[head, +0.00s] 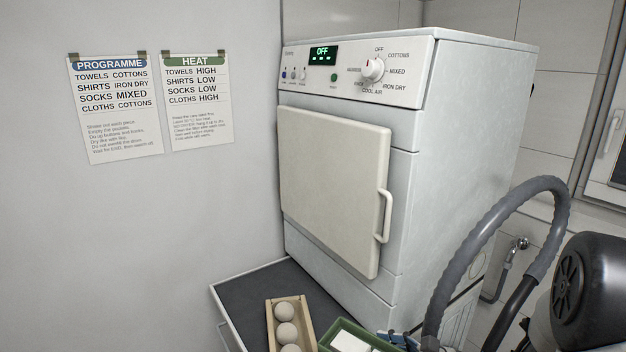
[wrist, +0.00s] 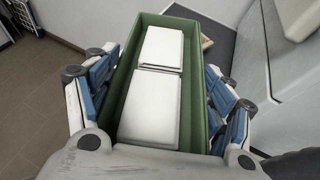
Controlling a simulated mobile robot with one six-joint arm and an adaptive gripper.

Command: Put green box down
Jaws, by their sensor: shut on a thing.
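The green box (wrist: 134,64) is long and open-topped, with two white blocks (wrist: 158,105) lying end to end inside. My gripper (wrist: 158,85) is shut on the box, one blue-padded finger along each long side. I cannot tell whether the box touches the dark surface below.
A dark shelf (head: 252,292) with a pale rim extends before the dryer (head: 400,200), whose door (head: 335,185) is shut. A wooden tray (head: 304,312) with pale balls (head: 285,312) stands on it. Its left part is bare. The wall with two notices (head: 115,110) is at left.

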